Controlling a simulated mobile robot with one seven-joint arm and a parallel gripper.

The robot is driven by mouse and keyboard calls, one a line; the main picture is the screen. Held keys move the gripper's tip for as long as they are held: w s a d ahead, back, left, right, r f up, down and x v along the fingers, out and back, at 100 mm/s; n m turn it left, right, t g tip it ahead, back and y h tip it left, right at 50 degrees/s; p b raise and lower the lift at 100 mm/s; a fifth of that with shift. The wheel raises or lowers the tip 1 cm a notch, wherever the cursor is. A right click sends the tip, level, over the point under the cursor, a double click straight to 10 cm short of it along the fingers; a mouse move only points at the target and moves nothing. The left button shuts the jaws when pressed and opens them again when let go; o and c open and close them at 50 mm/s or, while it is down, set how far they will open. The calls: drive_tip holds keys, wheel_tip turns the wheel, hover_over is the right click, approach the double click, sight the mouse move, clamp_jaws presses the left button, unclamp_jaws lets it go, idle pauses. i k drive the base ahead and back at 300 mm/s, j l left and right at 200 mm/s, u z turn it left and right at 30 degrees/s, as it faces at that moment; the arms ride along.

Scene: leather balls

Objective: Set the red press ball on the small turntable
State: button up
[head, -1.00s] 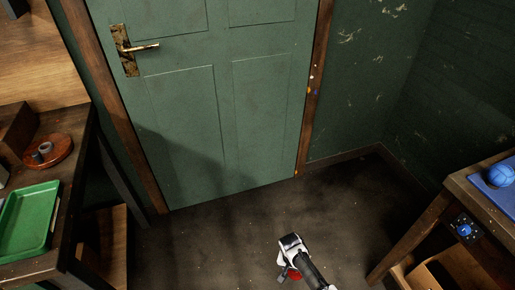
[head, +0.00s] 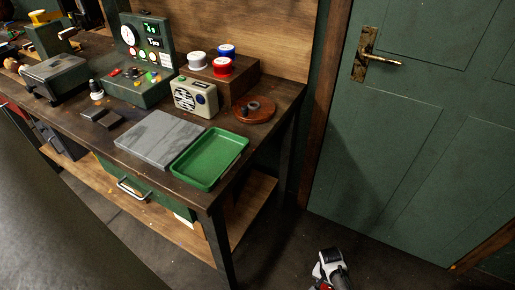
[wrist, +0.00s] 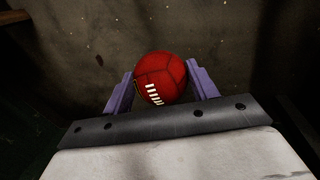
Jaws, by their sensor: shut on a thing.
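The red press ball (wrist: 160,77), with white lacing, sits between the two purple fingers of my gripper (wrist: 163,80) in the wrist view. The fingers touch it on both sides, and the gripper is shut on it. In the head view my gripper (head: 324,284) is low at the bottom edge, over the floor to the right of the bench; only a bit of red shows there. The small turntable (head: 262,112), a round reddish-brown disc with a small dark piece on it, lies at the bench's right back corner. My gripper is well apart from it, lower and nearer.
The bench (head: 281,115) also holds a green tray (head: 211,181), a grey slab (head: 160,139), a radio (head: 196,98) and a wooden block with red, white and blue spools (head: 222,66) close behind the turntable. A green door (head: 410,150) stands to the right.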

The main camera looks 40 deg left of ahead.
sight(254, 105)
drive_tip(key=i+l+u, duration=0.15)
drive_tip(key=u, duration=0.35)
drive_tip(key=i+l+u, duration=0.15)
drive_tip(key=u, duration=0.3)
